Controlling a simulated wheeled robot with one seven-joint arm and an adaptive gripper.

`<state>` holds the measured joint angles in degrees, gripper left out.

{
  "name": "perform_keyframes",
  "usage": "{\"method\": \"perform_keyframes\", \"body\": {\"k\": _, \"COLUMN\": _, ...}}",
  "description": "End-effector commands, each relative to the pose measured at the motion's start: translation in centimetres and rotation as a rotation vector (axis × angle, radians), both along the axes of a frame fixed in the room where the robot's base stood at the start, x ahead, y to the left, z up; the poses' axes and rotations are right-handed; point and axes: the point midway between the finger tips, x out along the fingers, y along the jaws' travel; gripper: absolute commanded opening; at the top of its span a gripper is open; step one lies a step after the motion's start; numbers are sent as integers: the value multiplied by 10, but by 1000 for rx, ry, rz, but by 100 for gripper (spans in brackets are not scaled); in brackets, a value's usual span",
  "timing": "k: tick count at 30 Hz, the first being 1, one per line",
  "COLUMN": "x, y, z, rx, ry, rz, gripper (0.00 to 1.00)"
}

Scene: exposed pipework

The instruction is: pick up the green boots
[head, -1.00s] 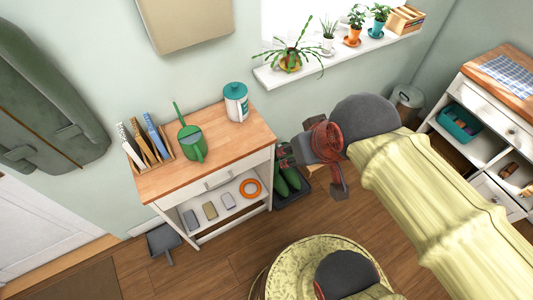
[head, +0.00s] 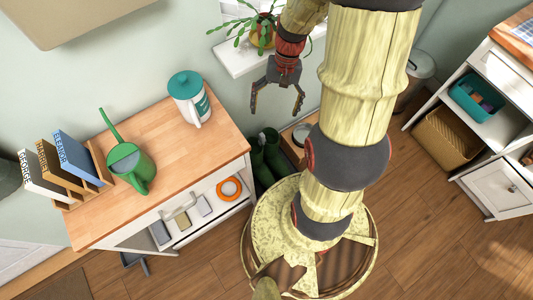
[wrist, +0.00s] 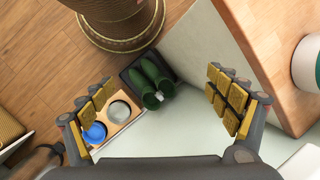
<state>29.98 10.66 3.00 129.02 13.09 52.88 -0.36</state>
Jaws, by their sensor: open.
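The green boots (head: 266,152) stand side by side on the floor, just right of the wooden-topped cabinet, partly hidden by it and by my base. In the wrist view the boots (wrist: 152,82) are upright in a dark tray (wrist: 128,76), openings facing the camera, between the fingers but well beyond them. My gripper (head: 276,111) is open and empty, above and apart from the boots, with its fingers pointing down.
The cabinet (head: 192,168) carries a green watering can (head: 132,166) and a teal-lidded canister (head: 188,97). A wooden stand (wrist: 117,122) with two bowls sits by the boots. A windowsill (head: 235,58) with plants is behind the gripper. Open floor lies at the right.

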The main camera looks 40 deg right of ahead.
Motion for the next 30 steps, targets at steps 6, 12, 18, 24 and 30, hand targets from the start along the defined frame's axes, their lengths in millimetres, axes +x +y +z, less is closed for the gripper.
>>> {"method": "perform_keyframes", "body": {"k": 6, "x": 7, "y": -24, "z": -91, "rx": 158, "ry": 108, "rz": -206, "gripper": 89}}
{"method": "perform_keyframes", "body": {"k": 12, "x": 28, "y": -35, "z": -143, "rx": 296, "ry": 147, "rz": -389, "gripper": 89}}
{"method": "perform_keyframes", "body": {"k": 18, "x": 52, "y": -49, "z": -200, "rx": 437, "ry": 166, "rz": -586, "gripper": 89}}
{"method": "perform_keyframes", "body": {"k": 24, "x": 76, "y": -69, "z": -273, "rx": 597, "ry": 163, "rz": -831, "gripper": 89}}
{"method": "perform_keyframes", "body": {"k": 30, "x": 93, "y": -91, "z": -353, "rx": 750, "ry": 136, "rz": -1089, "gripper": 89}}
